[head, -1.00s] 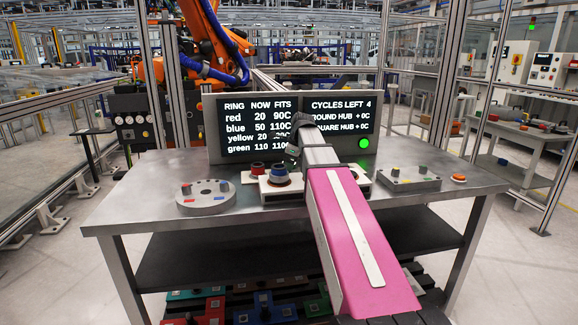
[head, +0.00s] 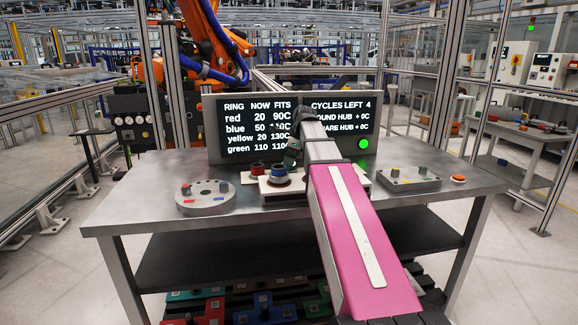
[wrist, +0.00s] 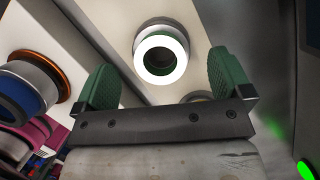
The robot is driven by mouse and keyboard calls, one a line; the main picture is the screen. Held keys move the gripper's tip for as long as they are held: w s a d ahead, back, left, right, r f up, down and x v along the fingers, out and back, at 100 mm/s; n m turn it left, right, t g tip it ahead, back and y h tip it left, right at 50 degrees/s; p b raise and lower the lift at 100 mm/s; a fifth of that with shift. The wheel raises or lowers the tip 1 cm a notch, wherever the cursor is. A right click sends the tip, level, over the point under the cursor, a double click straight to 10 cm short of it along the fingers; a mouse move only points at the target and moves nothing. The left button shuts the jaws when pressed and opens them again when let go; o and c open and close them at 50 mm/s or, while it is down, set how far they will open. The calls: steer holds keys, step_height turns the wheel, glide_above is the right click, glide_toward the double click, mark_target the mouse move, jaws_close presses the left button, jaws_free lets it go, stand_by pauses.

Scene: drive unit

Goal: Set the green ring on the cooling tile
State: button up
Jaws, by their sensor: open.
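In the wrist view, a ring (wrist: 161,54) with a bright white top face and a dark green inner wall stands on a pale block (wrist: 120,28). I take it for the green ring. My gripper (wrist: 162,74) is open, with its green pads on either side of the ring's near side, apart from it. In the head view, my gripper (head: 291,155) points down over the white block (head: 288,192) in front of the display. The ring is hidden there behind my gripper and arm. I cannot tell which surface is the cooling tile.
A blue ring (wrist: 25,88) sits left of the gripper. A round grey fixture (head: 206,199) stands at the table's left, a square one (head: 409,180) at the right. The display (head: 292,127) rises behind; it reads green 110, fits 110C. The table's front left is clear.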

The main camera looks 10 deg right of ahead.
steer(key=v, duration=0.9)
